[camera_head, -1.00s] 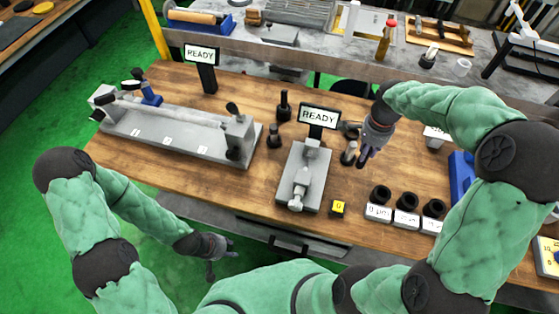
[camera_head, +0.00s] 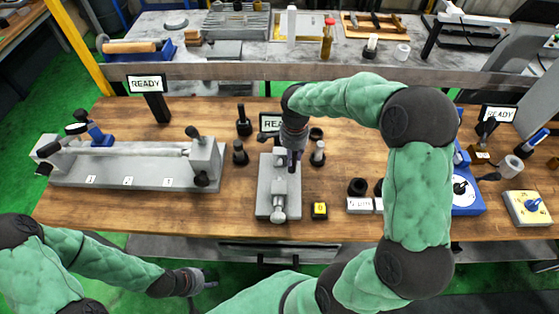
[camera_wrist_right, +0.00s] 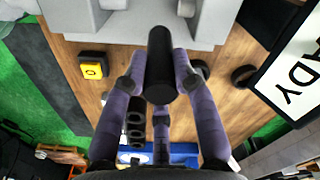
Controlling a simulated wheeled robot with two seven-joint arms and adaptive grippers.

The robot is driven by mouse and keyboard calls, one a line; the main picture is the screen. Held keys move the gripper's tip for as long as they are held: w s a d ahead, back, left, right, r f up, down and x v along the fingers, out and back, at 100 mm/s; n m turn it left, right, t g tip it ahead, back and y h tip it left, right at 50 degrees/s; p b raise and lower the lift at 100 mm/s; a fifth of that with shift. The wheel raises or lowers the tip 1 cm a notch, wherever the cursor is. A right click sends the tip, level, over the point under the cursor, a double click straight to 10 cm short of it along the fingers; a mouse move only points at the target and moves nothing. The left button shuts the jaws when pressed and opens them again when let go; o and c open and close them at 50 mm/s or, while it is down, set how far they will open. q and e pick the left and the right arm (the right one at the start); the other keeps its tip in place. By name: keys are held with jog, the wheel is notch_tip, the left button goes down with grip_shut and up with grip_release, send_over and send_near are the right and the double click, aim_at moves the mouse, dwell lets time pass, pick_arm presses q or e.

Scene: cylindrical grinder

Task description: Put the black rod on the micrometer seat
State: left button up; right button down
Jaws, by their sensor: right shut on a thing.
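The black rod (camera_wrist_right: 160,68) is between the purple fingers of my right gripper (camera_wrist_right: 160,75) in the wrist view, its round end toward the camera. In the head view my right gripper (camera_head: 294,160) is shut above the back part of the grey micrometer seat (camera_head: 266,205), and I cannot make out the rod there. The seat also shows in the wrist view (camera_wrist_right: 125,25), beyond the rod. I cannot tell whether rod and seat touch. My left gripper (camera_head: 203,282) is low at the front, away from the bench top, and its fingers are too small to read.
A READY sign (camera_head: 270,122) stands behind the seat, partly covered by my right arm. A yellow-topped block (camera_head: 319,210) and a grey peg (camera_head: 318,154) stand to its right. Black pegs (camera_head: 240,154) stand to its left, near a long grey fixture (camera_head: 120,172). Bare wood lies between.

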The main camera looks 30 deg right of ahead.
jog(key=a+f, duration=0.1)
jog(key=w+a, duration=0.1)
jog(key=w+a+f+b, duration=0.1)
jog(key=shift+w+a+f, duration=0.15)
jog(key=shift+a+f, duration=0.1)
jog(key=shift+f, duration=0.1)
jog(key=shift+f, duration=0.1)
jog(key=c, duration=1.3)
grip_release()
jog(key=shift+f, duration=0.1)
jog(key=shift+o, duration=0.2)
jog(key=shift+r, duration=0.6)
notch_tip(320, 180, up, 11)
jog(key=p, duration=0.2)
jog(key=shift+p, duration=0.3)
